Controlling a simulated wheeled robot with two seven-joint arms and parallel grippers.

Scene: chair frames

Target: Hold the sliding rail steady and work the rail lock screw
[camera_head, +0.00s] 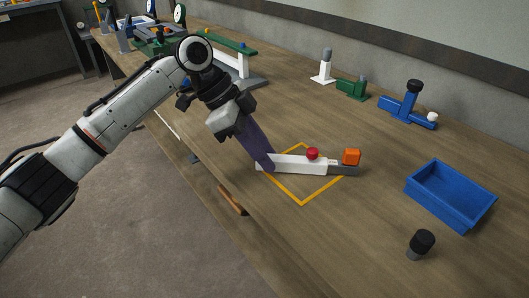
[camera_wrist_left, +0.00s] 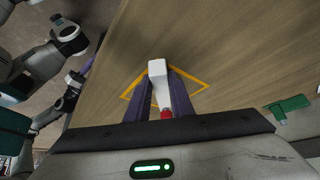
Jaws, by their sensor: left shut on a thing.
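A white sliding rail (camera_head: 290,164) lies on the bench inside an orange outlined square. It has a red lock screw knob (camera_head: 313,153) on top, and a grey bar (camera_head: 345,171) with an orange block (camera_head: 351,156) shows at its right end. My left gripper (camera_head: 264,163) is shut on the left end of the rail, its purple fingers coming down from above. In the left wrist view the rail (camera_wrist_left: 157,70) sits between the two fingers, and the red knob (camera_wrist_left: 166,114) is partly hidden by the gripper body. My right gripper (camera_wrist_left: 86,68) seems to show small at the left of that view, away from the rail; its jaws are unclear.
A blue tray (camera_head: 452,212) and a black-capped knob (camera_head: 421,243) stand to the right. A blue fixture (camera_head: 404,108), a green block (camera_head: 352,89) and a white post (camera_head: 323,68) stand along the back. The bench around the square is clear.

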